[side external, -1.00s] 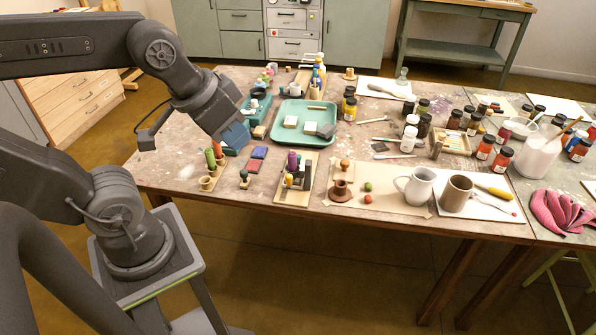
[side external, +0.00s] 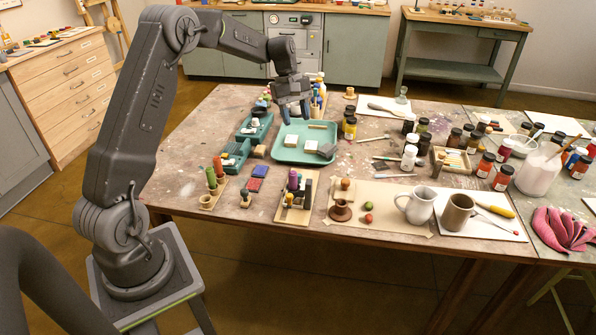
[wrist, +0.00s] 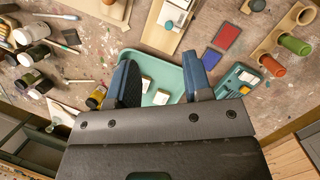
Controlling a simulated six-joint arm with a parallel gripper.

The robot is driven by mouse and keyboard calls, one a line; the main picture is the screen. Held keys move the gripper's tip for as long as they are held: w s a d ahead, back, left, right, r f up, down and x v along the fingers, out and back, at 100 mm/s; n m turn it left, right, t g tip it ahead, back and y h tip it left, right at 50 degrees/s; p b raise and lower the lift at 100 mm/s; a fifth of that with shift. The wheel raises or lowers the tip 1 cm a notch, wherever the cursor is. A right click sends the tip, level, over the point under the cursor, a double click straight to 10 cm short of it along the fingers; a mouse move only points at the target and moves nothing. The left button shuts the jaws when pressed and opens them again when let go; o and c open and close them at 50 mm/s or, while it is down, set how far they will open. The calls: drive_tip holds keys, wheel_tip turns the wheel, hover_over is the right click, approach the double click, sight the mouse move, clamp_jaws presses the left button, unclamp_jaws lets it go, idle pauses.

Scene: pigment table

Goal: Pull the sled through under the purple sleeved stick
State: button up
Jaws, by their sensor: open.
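The purple sleeved stick (side external: 293,180) stands upright on a narrow wooden board (side external: 290,217) near the table's front edge. Dark, yellow and pale small parts crowd around it; I cannot tell for sure which of them is the sled. In the wrist view the board (wrist: 161,39) shows at the top, with a white block bearing a bluish round top (wrist: 173,12) on it; the purple stick cannot be made out there. My gripper (side external: 293,110) is open and empty, pointing down above the back of the teal tray, well behind the board. Its spread fingers (wrist: 160,78) also show in the wrist view.
The teal tray (side external: 291,159) holds pale blocks and a grey one. Left of the board are red and blue pads (side external: 257,178) and a stand with green and red sleeved sticks (side external: 213,178). Mugs (side external: 419,206) and paint jars (side external: 409,158) are to the right.

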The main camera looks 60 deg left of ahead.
drive_tip(key=w+a+f+n+h, duration=0.1)
drive_tip(key=a+f+n, duration=0.2)
drive_tip(key=a+f, duration=0.3)
drive_tip(key=x, duration=1.5)
drive_tip(key=shift+s+d+r, duration=0.1)
drive_tip(key=shift+s, duration=0.05)
clamp_jaws()
